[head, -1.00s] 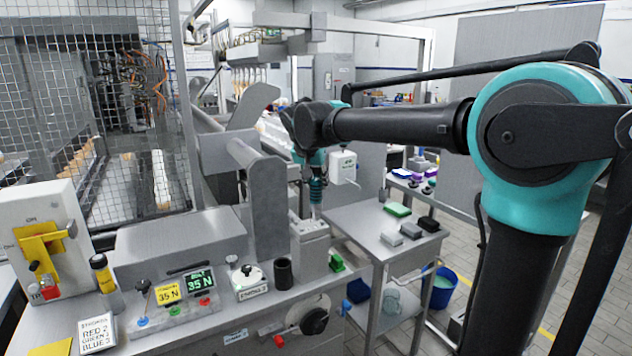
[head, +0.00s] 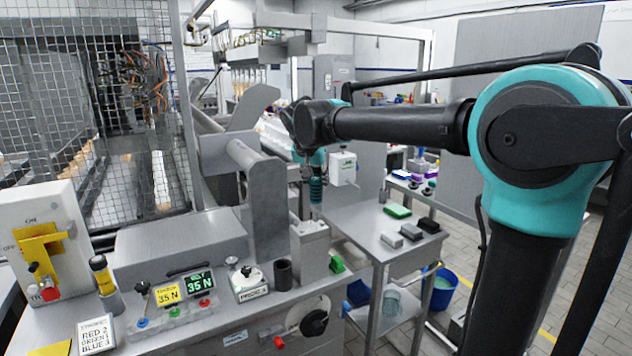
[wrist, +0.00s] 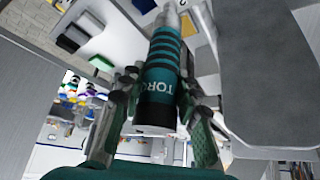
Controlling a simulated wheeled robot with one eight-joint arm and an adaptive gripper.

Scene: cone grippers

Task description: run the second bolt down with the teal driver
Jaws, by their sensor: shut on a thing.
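The teal driver (head: 316,190) is upright over the grey metal block (head: 310,248) beside the machine in the head view. My gripper (head: 309,172) is shut on it from above. In the wrist view the driver (wrist: 163,75) shows black bands and part of the word "TORQ". The fingers of my gripper (wrist: 158,88) lie on both sides of its body. The driver's pale tip points to the top of that view. No bolt can be made out, and I cannot tell whether the tip touches one.
A grey machine column (head: 268,210) stands close left of the driver. A black cup (head: 283,273) and a white dial unit (head: 249,283) stand on the bench. A side table (head: 365,228) at right carries a green block (head: 397,212) and several grey and black blocks.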

